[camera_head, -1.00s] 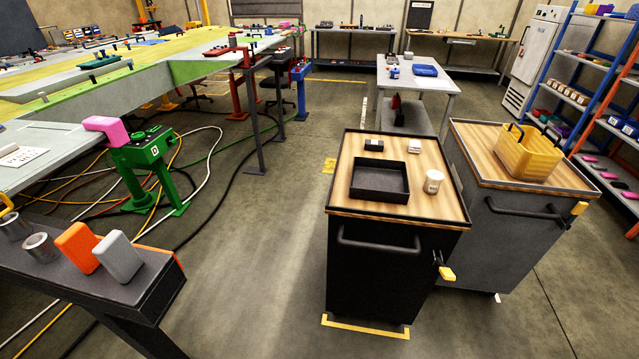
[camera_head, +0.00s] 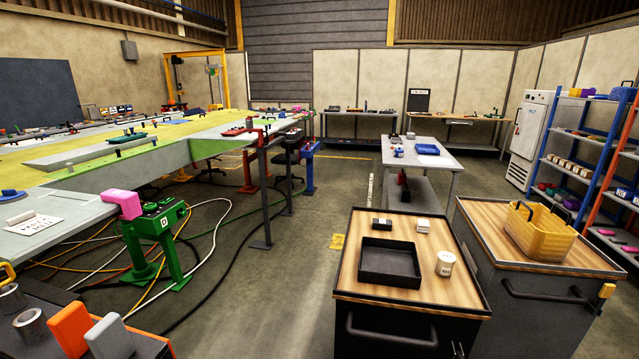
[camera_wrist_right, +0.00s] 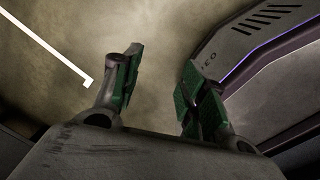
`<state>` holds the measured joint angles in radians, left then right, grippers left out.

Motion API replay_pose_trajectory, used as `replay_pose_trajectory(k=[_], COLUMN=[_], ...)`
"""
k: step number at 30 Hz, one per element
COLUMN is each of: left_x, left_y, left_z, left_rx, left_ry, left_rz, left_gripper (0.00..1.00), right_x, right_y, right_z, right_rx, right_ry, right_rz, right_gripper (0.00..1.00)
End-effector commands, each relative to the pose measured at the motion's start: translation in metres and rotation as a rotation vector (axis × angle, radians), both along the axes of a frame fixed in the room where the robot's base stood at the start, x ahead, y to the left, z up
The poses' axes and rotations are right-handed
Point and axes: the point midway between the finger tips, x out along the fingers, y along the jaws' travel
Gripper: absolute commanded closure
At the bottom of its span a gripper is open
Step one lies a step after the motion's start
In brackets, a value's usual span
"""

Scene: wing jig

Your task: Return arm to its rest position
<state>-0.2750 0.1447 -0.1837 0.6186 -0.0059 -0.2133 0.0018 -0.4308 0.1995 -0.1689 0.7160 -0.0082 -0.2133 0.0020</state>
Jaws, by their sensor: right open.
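My right gripper (camera_wrist_right: 156,88) shows in the right wrist view. Its two green-padded fingers stand apart with nothing between them. Behind them is a blurred beige surface. A grey and black part with a purple-blue lit edge fills the right side of that view. Neither gripper shows in the head view, so the left gripper is out of sight.
Two carts stand near at the right. One carries a black tray (camera_head: 390,281) and a white cup (camera_head: 445,263), the other a yellow basket (camera_head: 541,232). A green stand (camera_head: 155,240) is beside the wing jig at left, with cables on the floor. Open floor lies between.

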Motion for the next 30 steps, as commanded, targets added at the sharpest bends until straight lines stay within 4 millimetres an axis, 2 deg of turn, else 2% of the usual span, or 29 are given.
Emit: replay_pose_trajectory(k=[3, 7, 15, 21, 30], left_x=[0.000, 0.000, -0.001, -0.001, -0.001], left_y=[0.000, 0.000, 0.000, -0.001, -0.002], left_z=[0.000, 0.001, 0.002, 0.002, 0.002], left_rx=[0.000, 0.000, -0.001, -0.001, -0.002], left_ry=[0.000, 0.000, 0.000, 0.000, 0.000], left_rz=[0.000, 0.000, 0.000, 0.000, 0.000], left_gripper=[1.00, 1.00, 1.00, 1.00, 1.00], right_x=[-0.009, -0.007, 0.047, 0.080, 0.086], right_y=[0.004, 0.012, 0.035, 0.041, 0.040], right_z=[-0.005, -0.009, -0.011, -0.010, -0.009], right_rx=[0.001, 0.006, 0.031, 0.037, 0.036], right_ry=[0.024, 0.038, -0.017, -0.052, -0.058], right_rz=[-0.007, -0.012, -0.015, -0.017, -0.017], right_gripper=[0.57, 0.57, 0.57, 0.57, 0.57])
